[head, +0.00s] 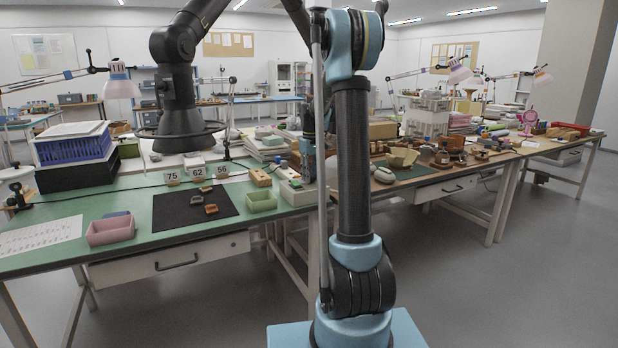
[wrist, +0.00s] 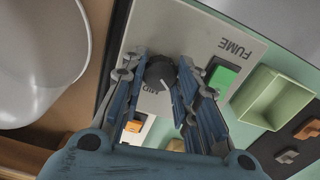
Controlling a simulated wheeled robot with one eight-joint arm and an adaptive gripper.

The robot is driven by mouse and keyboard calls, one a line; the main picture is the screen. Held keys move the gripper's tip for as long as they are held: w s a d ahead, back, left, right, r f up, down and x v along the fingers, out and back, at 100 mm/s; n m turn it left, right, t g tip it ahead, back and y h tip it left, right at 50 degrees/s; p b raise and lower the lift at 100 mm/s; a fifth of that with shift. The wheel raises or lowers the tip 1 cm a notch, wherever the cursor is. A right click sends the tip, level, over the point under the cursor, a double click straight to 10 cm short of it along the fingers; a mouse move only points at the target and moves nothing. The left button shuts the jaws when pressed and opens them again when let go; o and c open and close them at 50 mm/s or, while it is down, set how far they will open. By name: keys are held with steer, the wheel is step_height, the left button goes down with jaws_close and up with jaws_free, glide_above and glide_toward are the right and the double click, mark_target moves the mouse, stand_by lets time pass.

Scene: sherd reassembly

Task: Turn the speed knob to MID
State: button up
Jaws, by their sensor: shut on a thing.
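The dark round speed knob (wrist: 158,72) sits on a pale control panel (wrist: 196,40) in the wrist view. A light pointer mark on the knob faces the lower right of that picture. In the head view my gripper (head: 308,165) is low over the control box (head: 297,194) on the green bench; the knob is hidden there.
A green button (wrist: 222,78) and the upside-down word FUME share the panel. A green tray (head: 261,201) stands beside the box. A white round object (wrist: 40,60) is close at the wrist view's left.

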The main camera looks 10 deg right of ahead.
mark_target(311, 176)
steer(key=m, duration=0.5)
steer(key=shift+m, duration=0.3)
steer(key=m, duration=0.4)
steer(key=shift+s+m, duration=0.1)
steer(key=shift+m, duration=0.2)
steer(key=o, duration=1.1)
step_height(311, 176, up, 12)
steer(key=shift+f, duration=0.1)
